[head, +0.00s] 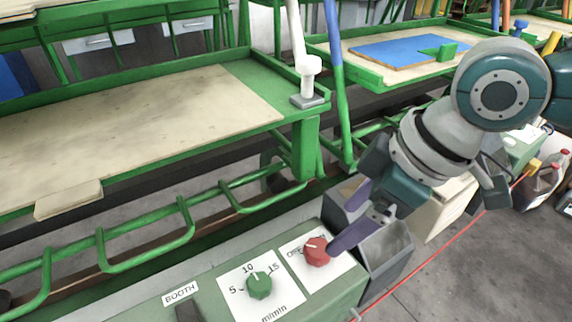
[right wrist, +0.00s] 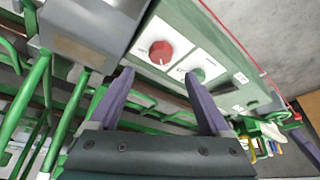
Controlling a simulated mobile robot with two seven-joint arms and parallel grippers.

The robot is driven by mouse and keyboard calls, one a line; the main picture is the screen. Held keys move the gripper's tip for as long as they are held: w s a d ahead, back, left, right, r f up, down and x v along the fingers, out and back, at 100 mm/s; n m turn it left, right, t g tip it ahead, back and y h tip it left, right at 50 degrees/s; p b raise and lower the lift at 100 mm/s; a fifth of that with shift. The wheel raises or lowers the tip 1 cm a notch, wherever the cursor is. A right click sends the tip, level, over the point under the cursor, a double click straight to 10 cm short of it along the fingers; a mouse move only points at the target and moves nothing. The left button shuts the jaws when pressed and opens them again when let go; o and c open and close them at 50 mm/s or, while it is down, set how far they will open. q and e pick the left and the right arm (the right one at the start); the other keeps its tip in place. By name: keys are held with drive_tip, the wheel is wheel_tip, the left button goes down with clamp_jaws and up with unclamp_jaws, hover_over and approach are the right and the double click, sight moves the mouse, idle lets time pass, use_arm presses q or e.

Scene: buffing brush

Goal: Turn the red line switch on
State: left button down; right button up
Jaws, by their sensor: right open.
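The red line switch (head: 316,252) is a round red knob on a white label marked with OFF on the green control box (head: 210,272). In the right wrist view the red knob (right wrist: 160,52) is just beyond the fingertips, between their lines. My right gripper (head: 341,228) has purple fingers spread apart and nothing between them. In the head view one fingertip overlaps the knob's right edge; I cannot tell whether it touches. The gripper also shows in the right wrist view (right wrist: 158,76). My left gripper is not in view.
A green dial (head: 258,286) marked 5, 10, 15 and m/min sits left of the switch. A grey open bin (head: 390,250) stands right of the box. Green-framed work tables (head: 130,120) stand behind. A red line (head: 450,240) crosses the floor at right.

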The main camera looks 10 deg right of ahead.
sight(318, 247)
drive_tip(key=b+x, duration=0.2)
drive_tip(key=x, duration=0.6)
drive_tip(key=shift+c, duration=0.3)
drive_tip(key=c, duration=0.3)
clamp_jaws()
